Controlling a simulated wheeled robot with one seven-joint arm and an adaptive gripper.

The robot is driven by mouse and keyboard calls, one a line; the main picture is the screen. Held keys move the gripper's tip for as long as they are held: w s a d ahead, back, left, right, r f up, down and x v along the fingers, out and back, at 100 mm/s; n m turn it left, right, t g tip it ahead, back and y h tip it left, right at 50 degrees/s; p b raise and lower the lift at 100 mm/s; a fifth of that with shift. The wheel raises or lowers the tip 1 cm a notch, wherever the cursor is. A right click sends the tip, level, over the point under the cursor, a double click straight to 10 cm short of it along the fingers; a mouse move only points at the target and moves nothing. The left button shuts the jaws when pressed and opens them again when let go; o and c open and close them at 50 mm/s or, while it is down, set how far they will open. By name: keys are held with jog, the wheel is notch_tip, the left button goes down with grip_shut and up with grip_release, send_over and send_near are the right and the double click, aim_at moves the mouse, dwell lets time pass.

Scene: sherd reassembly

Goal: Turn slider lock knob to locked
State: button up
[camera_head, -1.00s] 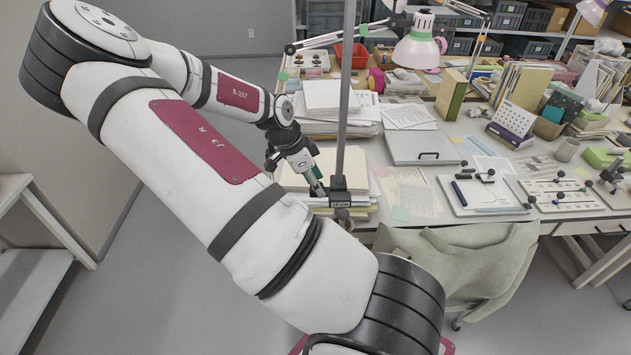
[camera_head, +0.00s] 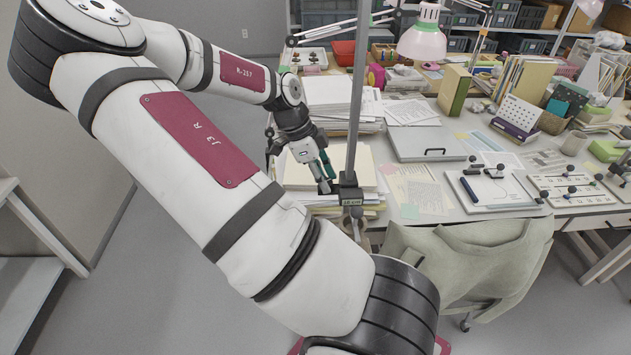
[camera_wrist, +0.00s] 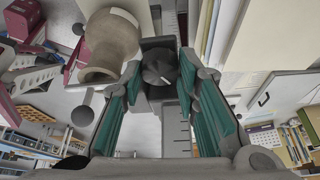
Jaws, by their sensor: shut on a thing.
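The slider lock knob (camera_wrist: 160,68) is a round dark knob with a short pale mark on its face. In the wrist view it sits between my fingertips, in front of a dark slider block (camera_wrist: 158,43). My gripper (camera_wrist: 161,72) has green ribbed pads and is shut on the knob from both sides. In the head view my gripper (camera_head: 326,185) reaches the dark slider (camera_head: 348,190) at the foot of an upright grey post (camera_head: 357,110). The knob is hidden there by the fingers. I cannot read any lock marking.
Paper stacks (camera_head: 333,103) lie behind the slider on the desk. A grey closed case (camera_head: 427,145) and a white board (camera_head: 495,190) lie to the right. A pale cloth (camera_head: 465,262) hangs over a chair at the desk's front. A beige rounded object (camera_wrist: 108,42) is close by in the wrist view.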

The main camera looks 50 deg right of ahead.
jog(key=m+y+b, duration=0.1)
jog(key=m+b, duration=0.1)
jog(key=m, duration=0.1)
jog(key=m+y+b, duration=0.1)
jog(key=m, duration=0.1)
jog(key=shift+d+m+g+b, duration=0.1)
jog(key=shift+m+g+b, duration=0.2)
jog(key=shift+m+b, duration=0.1)
dwell(0.4)
jog(key=o, duration=1.2)
jog(key=shift+c, duration=0.2)
jog(key=shift+r, duration=0.1)
jog(key=v, duration=1.2)
jog(key=shift+d, duration=0.15)
